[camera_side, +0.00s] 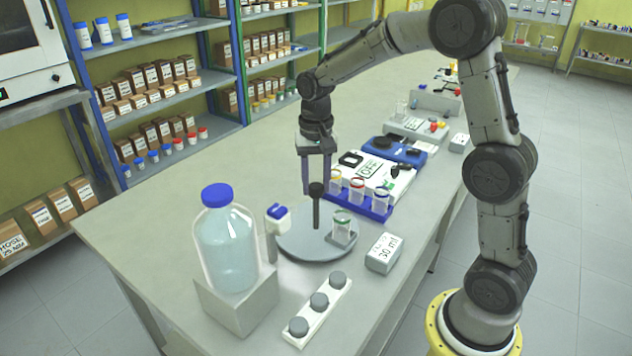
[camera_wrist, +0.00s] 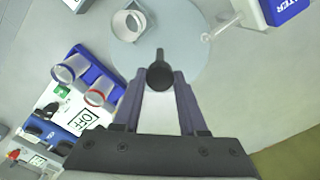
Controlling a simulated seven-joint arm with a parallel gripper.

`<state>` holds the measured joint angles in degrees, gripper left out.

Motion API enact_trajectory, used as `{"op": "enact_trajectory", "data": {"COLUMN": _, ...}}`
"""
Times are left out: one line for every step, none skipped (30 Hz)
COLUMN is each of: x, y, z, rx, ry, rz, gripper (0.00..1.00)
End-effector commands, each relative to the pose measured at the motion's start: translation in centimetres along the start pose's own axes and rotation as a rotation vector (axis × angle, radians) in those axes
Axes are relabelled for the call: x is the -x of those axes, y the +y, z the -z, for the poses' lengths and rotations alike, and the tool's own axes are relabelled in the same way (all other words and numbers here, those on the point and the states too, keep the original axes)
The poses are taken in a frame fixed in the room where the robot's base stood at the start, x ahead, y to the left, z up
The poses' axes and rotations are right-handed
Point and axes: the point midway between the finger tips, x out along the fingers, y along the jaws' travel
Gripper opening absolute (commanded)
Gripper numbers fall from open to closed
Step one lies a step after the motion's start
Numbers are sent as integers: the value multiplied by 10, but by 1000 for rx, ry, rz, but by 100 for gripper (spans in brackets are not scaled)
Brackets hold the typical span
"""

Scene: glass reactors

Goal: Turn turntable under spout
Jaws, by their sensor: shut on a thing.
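The turntable is a flat grey disc (camera_side: 295,246) on the bench; its pale round surface also shows in the wrist view (camera_wrist: 192,62). A dark upright post (camera_side: 316,212) with a black knob stands on it. My gripper (camera_side: 316,188) points down and is shut on this knob (camera_wrist: 160,76). A clear beaker with a green rim (camera_side: 342,229) sits on the disc right of the post; it shows at upper left in the wrist view (camera_wrist: 128,25). A pale spout-like tube (camera_wrist: 222,27) reaches over the disc's edge from a block labelled WATER (camera_wrist: 288,10), apart from the beaker.
A large blue-capped bottle (camera_side: 228,250) on a grey block stands left of the disc. A white strip with grey knobs (camera_side: 318,309) lies in front. A box marked 30 ml (camera_side: 383,253) and a blue rack of tubes (camera_side: 372,207) stand close on the right.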

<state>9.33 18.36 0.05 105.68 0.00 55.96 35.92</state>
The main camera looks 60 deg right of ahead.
Motion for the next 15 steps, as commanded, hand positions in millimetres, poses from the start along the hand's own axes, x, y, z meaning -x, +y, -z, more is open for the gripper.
{"op": "enact_trajectory", "data": {"x": 1, "y": 0, "z": 0, "rx": -5, "ry": 3, "rz": 2, "gripper": 0}}
{"op": "enact_trajectory", "data": {"x": 1, "y": 0, "z": 0, "rx": -9, "ry": 3, "rz": 2, "gripper": 0}}
{"op": "enact_trajectory", "data": {"x": 1, "y": 0, "z": 0, "rx": -15, "ry": 3, "rz": 2, "gripper": 0}}
{"op": "enact_trajectory", "data": {"x": 1, "y": 0, "z": 0, "rx": -20, "ry": 3, "rz": 2, "gripper": 0}}
{"op": "enact_trajectory", "data": {"x": 1, "y": 0, "z": 0, "rx": -26, "ry": 3, "rz": 3, "gripper": 0}}
{"op": "enact_trajectory", "data": {"x": 2, "y": 0, "z": 0, "rx": -37, "ry": 3, "rz": 3, "gripper": 0}}
{"op": "enact_trajectory", "data": {"x": 2, "y": 0, "z": 1, "rx": -46, "ry": 3, "rz": 3, "gripper": 0}}
{"op": "enact_trajectory", "data": {"x": 2, "y": 0, "z": 1, "rx": -55, "ry": 3, "rz": 3, "gripper": 0}}
{"op": "enact_trajectory", "data": {"x": 2, "y": 0, "z": 1, "rx": -69, "ry": 3, "rz": 3, "gripper": 0}}
{"op": "enact_trajectory", "data": {"x": 2, "y": 0, "z": 1, "rx": -81, "ry": 3, "rz": 3, "gripper": 0}}
{"op": "enact_trajectory", "data": {"x": 2, "y": -1, "z": 1, "rx": -92, "ry": 3, "rz": 3, "gripper": 0}}
{"op": "enact_trajectory", "data": {"x": 2, "y": -1, "z": 1, "rx": -111, "ry": 4, "rz": 3, "gripper": 0}}
{"op": "enact_trajectory", "data": {"x": 2, "y": -1, "z": 1, "rx": -124, "ry": 4, "rz": 3, "gripper": 0}}
{"op": "enact_trajectory", "data": {"x": 2, "y": 0, "z": 1, "rx": -139, "ry": 4, "rz": 4, "gripper": 0}}
{"op": "enact_trajectory", "data": {"x": 2, "y": 0, "z": 1, "rx": -157, "ry": 3, "rz": 3, "gripper": 0}}
